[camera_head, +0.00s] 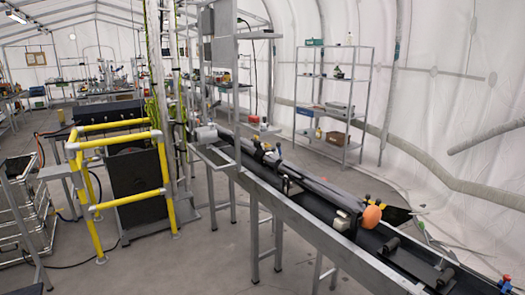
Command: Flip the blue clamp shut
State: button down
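A long dark assembly (312,182) lies along a metal-framed bench (292,212) that runs from the middle to the lower right. Whether anything there is open or shut cannot be told. My gripper is not in view.
A yellow tubular frame (160,165) with a dark panel stands left of the bench. Stacked metal cases (25,215) stand at the far left. A shelf rack (333,105) stands behind the bench by the white tent wall. Grey floor is clear between the yellow frame and the bench.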

aim_at(277, 163)
jog(key=u, duration=0.45)
jog(key=i, duration=0.55)
jog(key=u, duration=0.8)
jog(key=i, duration=0.5)
jog(key=u, duration=0.3)
